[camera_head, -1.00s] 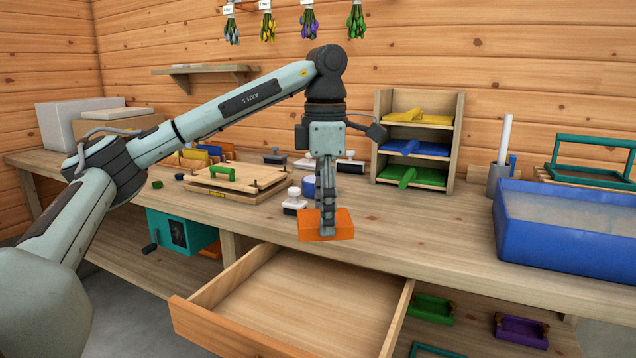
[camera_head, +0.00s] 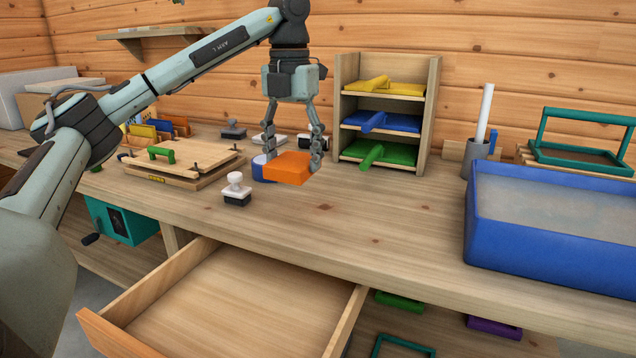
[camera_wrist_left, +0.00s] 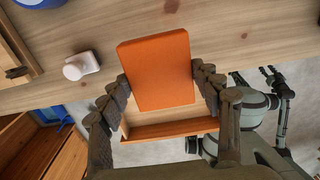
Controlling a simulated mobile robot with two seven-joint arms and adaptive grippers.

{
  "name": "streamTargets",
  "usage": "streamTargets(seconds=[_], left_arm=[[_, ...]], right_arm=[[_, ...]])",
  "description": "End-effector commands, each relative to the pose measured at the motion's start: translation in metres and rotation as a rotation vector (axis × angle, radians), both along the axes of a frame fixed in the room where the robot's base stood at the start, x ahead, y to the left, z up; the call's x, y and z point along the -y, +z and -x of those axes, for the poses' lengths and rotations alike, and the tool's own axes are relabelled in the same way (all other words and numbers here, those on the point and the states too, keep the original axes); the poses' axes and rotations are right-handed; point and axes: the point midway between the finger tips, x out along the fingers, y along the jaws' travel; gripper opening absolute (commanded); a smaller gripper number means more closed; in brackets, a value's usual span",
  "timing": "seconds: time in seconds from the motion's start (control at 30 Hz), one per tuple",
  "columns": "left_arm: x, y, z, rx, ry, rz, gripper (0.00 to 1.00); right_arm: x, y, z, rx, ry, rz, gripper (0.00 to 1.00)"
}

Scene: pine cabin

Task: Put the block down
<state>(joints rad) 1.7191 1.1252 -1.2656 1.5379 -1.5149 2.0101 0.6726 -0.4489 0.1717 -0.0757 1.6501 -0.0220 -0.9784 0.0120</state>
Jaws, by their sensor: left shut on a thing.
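An orange block (camera_head: 287,168) is held between the two fingers of my left gripper (camera_head: 293,160), one finger on each side. The gripper points down over the wooden workbench (camera_head: 350,215). In the wrist view the block (camera_wrist_left: 158,70) fills the space between the fingers (camera_wrist_left: 163,84), and its near part covers the bench edge and part of the open drawer. It looks raised above the bench, but the exact gap cannot be told. In the wrist view, dark parts of my other arm (camera_wrist_left: 262,95) show small at the right; its jaws are unclear.
An open drawer (camera_head: 235,300) juts out below the bench. A white-handled stamp (camera_head: 236,188) and a blue round thing (camera_head: 261,168) are close to the block. A shelf rack (camera_head: 432,105) is behind; a blue tub (camera_head: 468,215) stands right. Bench between them is clear.

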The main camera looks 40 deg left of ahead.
Motion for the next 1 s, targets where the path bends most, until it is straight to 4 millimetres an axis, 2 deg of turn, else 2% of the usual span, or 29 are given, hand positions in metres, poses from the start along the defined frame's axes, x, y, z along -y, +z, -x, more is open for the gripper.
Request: streamTargets(seconds=[0.03, 0.17, 0.4, 0.6, 0.77, 1.0], left_arm=[[0.005, -0.008, -0.007, -0.002, -0.003, 0.001, 0.33], [0.013, -0.018, -0.023, -0.003, -0.003, 0.002, 0.33], [0.031, -0.038, -0.058, -0.003, -0.004, 0.0, 0.33], [0.041, -0.053, -0.079, -0.001, -0.003, 0.0, 0.33], [0.042, -0.062, -0.082, -0.002, -0.001, -0.001, 0.33], [0.042, -0.093, -0.082, -0.001, 0.0, -0.001, 0.33]], right_arm=[[-0.002, 0.006, -0.006, 0.012, -0.008, -0.006, 0.4], [-0.005, 0.028, -0.017, 0.031, -0.021, -0.018, 0.4], [0.0, 0.006, -0.003, 0.002, -0.005, -0.003, 0.4], [0.002, -0.008, 0.006, -0.01, 0.008, 0.007, 0.4], [0.003, -0.013, 0.008, -0.013, 0.011, 0.01, 0.4], [0.006, -0.024, 0.018, -0.028, 0.02, 0.016, 0.4]])
